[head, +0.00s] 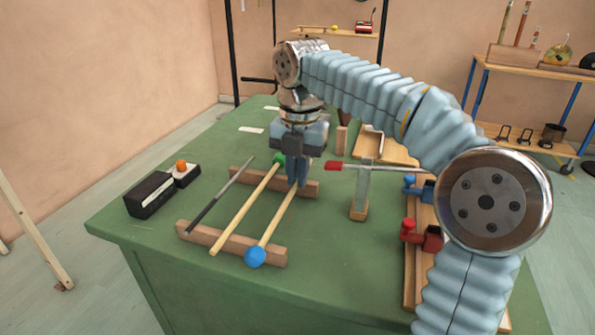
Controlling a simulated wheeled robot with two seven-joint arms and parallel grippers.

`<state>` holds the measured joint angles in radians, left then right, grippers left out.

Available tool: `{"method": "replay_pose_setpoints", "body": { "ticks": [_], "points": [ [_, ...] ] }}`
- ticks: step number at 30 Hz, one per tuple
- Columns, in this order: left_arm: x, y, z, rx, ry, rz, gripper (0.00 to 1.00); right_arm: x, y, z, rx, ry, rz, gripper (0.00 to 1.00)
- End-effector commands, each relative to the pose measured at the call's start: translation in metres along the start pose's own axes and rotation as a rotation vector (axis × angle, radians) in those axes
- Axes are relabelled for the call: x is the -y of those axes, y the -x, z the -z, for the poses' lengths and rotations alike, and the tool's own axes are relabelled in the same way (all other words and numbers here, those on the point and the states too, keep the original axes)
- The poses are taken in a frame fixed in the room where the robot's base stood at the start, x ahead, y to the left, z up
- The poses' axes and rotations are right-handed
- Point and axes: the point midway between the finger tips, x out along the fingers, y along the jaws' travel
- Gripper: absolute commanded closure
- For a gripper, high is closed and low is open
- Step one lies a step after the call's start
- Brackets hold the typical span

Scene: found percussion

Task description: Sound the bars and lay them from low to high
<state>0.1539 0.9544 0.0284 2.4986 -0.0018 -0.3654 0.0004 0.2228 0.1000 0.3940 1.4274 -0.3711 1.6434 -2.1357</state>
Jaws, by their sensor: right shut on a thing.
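My right gripper (297,184) points down over the table and is shut on the handle of a blue-headed mallet (275,224). The mallet's blue ball end rests at or just above the near wooden rail (250,251); contact is unclear. Left of it, a green-headed mallet (240,212) and a dark rod (215,200) lie across the near rail and the far rail (245,175). No row of bars is clearly visible. My left gripper is out of view.
A black box (150,196) and a small unit with an orange knob (182,168) sit at left on the green table (170,240). White cards (251,130) lie farther back. A wooden board with red (421,236) and blue fixtures stands at right, partly hidden by my arm.

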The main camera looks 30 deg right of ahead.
Motion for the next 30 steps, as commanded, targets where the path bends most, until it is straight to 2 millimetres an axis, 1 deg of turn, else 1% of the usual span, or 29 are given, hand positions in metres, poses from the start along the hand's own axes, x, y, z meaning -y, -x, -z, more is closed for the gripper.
{"method": "replay_pose_setpoints", "body": {
  "ticks": [14,15,20,21,28,30],
  "points": [
    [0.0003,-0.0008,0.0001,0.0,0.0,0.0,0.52,0.0,-0.0052,0.0001,0.0,0.0,0.0,1.0],
    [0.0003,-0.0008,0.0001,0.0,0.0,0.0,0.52,0.0,-0.0053,0.0001,0.0,0.0,0.0,0.87],
    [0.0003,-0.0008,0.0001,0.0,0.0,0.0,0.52,0.0001,-0.0052,0.0001,0.0,0.0,0.0,0.62],
    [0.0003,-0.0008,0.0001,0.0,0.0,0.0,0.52,0.0001,-0.0052,0.0001,0.0,0.0,0.0,0.6],
    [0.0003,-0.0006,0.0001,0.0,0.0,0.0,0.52,0.0001,-0.0049,0.0,0.0,0.0,0.0,0.6],
    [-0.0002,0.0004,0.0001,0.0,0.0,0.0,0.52,-0.0001,-0.002,0.0,0.0,0.0,-0.001,0.6]
  ]
}}
